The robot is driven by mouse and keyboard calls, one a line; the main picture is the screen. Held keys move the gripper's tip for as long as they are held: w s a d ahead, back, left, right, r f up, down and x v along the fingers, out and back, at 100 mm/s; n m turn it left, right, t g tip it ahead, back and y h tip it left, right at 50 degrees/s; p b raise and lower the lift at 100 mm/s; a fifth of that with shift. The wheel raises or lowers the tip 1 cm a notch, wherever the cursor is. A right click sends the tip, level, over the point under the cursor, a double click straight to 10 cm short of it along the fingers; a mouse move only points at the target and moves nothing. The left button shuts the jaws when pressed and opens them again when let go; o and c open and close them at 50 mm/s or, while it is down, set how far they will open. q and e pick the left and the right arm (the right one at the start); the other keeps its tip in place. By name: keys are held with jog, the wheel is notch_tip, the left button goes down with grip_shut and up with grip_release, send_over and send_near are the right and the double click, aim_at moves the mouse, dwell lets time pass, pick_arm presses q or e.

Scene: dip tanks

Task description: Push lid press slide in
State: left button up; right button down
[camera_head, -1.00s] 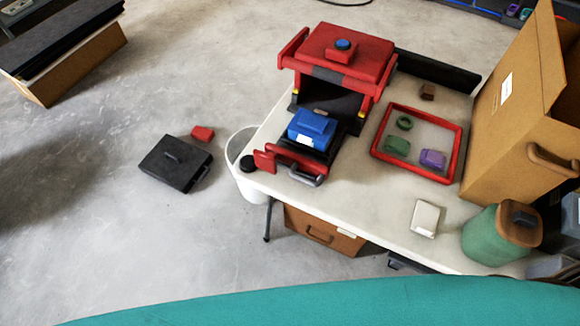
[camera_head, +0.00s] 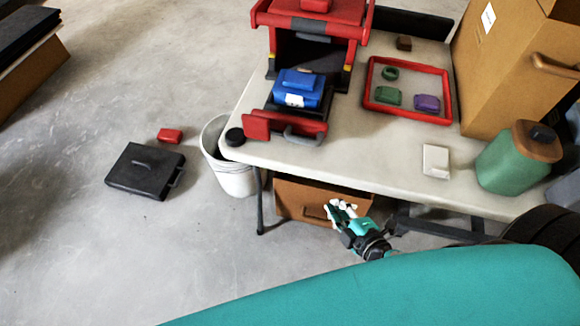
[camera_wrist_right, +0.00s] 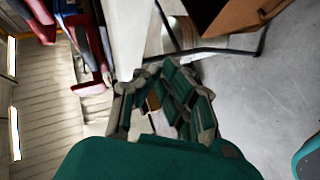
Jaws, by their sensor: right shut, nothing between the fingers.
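The red lid press (camera_head: 312,28) stands on the white table in the head view. Its slide (camera_head: 285,124), with a red front plate and grey handle (camera_head: 303,138), is pulled out towards the table's front edge. A blue box (camera_head: 298,88) with a white label sits on the slide. My right gripper (camera_head: 341,208) is shut and empty, below and in front of the table edge, apart from the slide. It also shows in the right wrist view (camera_wrist_right: 165,80), with red parts at the upper left. My left gripper is not in view.
On the table (camera_head: 375,165) are a red tray frame (camera_head: 368,85) holding small pieces, a white block (camera_head: 436,161), a green jar (camera_head: 505,162) and a cardboard box (camera_head: 500,90). A white bin (camera_head: 232,178) and a black case (camera_head: 144,170) stand on the floor at left.

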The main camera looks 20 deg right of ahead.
jog(key=a+r+n+t+y+b, duration=0.25)
jog(key=a+r, duration=0.25)
jog(key=r, duration=0.6)
jog(key=p, duration=0.4)
send_near(292, 140)
jog(key=w+a, duration=0.2)
jog(key=a, duration=0.1)
jog(key=shift+w+d+f+n+h, duration=0.15)
jog(key=shift+w+d+n+h, duration=0.15)
jog(key=shift+w, duration=0.25)
jog(key=shift+w+d+f+n+h, duration=0.1)
jog(key=shift+w+d+n, duration=0.05)
jog(key=shift+w+d, duration=0.35)
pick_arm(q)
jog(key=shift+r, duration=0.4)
pick_arm(e)
jog(key=shift+w+f, duration=0.1)
jog(key=shift+w, duration=0.2)
